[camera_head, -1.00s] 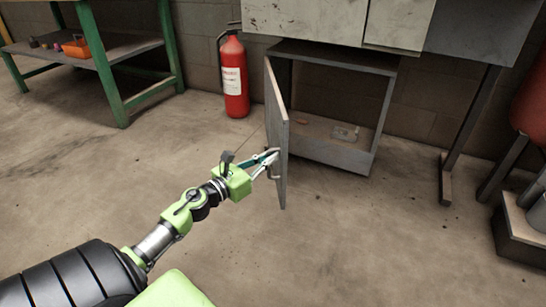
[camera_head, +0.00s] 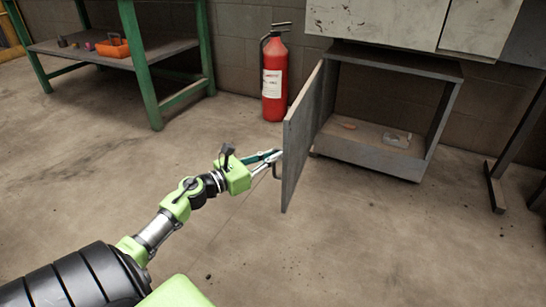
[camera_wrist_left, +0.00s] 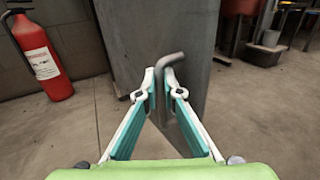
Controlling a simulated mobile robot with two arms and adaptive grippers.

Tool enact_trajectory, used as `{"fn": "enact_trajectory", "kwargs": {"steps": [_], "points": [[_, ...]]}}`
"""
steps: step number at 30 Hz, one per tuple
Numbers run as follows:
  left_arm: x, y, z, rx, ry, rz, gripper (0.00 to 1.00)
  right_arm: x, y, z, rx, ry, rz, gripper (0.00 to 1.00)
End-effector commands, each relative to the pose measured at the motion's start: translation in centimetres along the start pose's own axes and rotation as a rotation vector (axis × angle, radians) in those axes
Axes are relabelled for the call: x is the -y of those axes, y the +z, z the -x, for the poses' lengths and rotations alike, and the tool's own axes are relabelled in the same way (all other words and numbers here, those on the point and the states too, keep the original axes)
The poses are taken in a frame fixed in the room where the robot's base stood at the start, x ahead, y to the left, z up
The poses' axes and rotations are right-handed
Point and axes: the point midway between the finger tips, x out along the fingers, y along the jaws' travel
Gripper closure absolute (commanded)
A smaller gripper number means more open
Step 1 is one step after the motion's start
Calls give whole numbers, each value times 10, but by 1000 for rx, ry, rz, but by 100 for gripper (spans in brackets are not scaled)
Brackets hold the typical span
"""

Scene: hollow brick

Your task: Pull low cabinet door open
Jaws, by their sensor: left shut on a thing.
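The low grey cabinet (camera_head: 368,158) stands against the wall with its front open, and a few small items lie on its floor. Its grey door (camera_head: 301,140) is hinged on the left and swung well out toward me. In the left wrist view the door (camera_wrist_left: 138,30) fills the upper middle. My left gripper (camera_head: 277,157) is at the door's outer face, near its free edge. In the left wrist view its fingertips (camera_wrist_left: 160,80) are shut on the bent metal door handle (camera_wrist_left: 183,115). My right gripper is not in view.
A red fire extinguisher (camera_head: 273,85) stands by the wall, left of the door. A green-legged workbench (camera_head: 120,48) with an orange tray (camera_head: 113,48) is at the upper left. Grey metal legs (camera_head: 500,180) stand at the right. The concrete floor in front is clear.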

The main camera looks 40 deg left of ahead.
Motion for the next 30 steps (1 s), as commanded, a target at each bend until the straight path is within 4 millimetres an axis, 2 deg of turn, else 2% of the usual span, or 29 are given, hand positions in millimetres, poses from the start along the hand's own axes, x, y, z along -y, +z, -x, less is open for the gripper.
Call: {"fn": "enact_trajectory", "kwargs": {"steps": [7,8,9,20,26,30], "points": [[-1,-1,0,-2,3,-1,100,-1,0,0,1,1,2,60],[-1,-1,0,-2,3,-1,90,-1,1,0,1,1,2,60],[-1,-1,0,-2,3,-1,86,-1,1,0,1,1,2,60],[-1,0,3,-1,3,0,86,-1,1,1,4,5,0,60],[0,-2,28,-3,3,1,86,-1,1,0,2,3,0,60],[-1,-2,60,-4,5,1,86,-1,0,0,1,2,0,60]]}}
